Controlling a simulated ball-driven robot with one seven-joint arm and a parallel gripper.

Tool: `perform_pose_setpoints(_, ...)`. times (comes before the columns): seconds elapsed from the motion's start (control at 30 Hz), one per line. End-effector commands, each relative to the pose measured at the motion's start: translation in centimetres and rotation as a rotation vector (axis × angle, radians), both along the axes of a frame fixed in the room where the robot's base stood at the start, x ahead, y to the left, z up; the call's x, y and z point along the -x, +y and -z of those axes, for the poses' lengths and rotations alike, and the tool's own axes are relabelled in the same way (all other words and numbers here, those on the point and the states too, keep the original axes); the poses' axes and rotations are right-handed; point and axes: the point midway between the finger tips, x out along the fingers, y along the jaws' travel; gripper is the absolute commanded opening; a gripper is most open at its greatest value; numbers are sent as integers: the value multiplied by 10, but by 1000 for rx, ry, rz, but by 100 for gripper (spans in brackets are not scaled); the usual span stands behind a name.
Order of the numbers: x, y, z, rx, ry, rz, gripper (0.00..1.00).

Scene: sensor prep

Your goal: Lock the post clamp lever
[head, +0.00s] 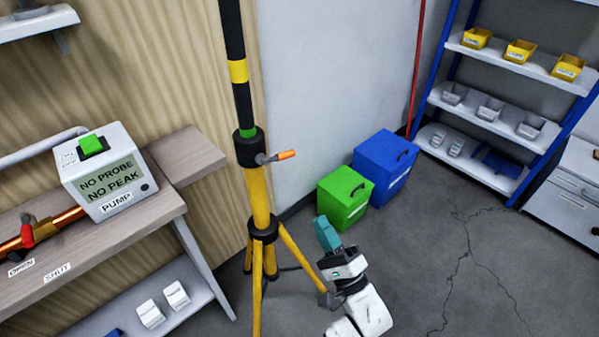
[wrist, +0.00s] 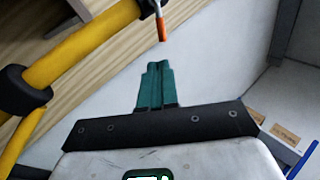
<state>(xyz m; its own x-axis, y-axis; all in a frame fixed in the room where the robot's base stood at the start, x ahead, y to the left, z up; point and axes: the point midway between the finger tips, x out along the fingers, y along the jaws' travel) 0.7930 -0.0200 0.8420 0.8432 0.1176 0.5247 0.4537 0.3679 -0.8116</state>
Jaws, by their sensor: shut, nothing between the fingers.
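The post clamp (head: 249,147) is a black collar on the yellow tripod post (head: 258,195). Its lever (head: 284,155) has an orange tip and sticks out to the right of the collar in the head view. In the wrist view the orange lever tip (wrist: 161,28) hangs at the top, just beyond my fingertips. My gripper (head: 322,222) has teal fingers and is below and to the right of the lever, apart from it. The fingers (wrist: 155,66) are together and empty in the wrist view.
A wooden bench with a pump box (head: 105,170) stands at the left. A green box (head: 344,197) and a blue box (head: 385,167) sit on the floor behind my gripper. A blue-framed shelf (head: 490,115) stands at the back right. The cracked floor at right is clear.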

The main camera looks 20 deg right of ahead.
Motion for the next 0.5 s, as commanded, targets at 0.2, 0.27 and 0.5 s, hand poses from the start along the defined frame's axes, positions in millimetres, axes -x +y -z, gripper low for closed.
perform_pose_setpoints(0.2,-13,2,-13,-12,-16,-9,0)
perform_pose_setpoints(0.27,-22,3,-19,-12,-17,-9,0)
perform_pose_setpoints(0.5,-62,9,-45,-11,-15,-8,0)
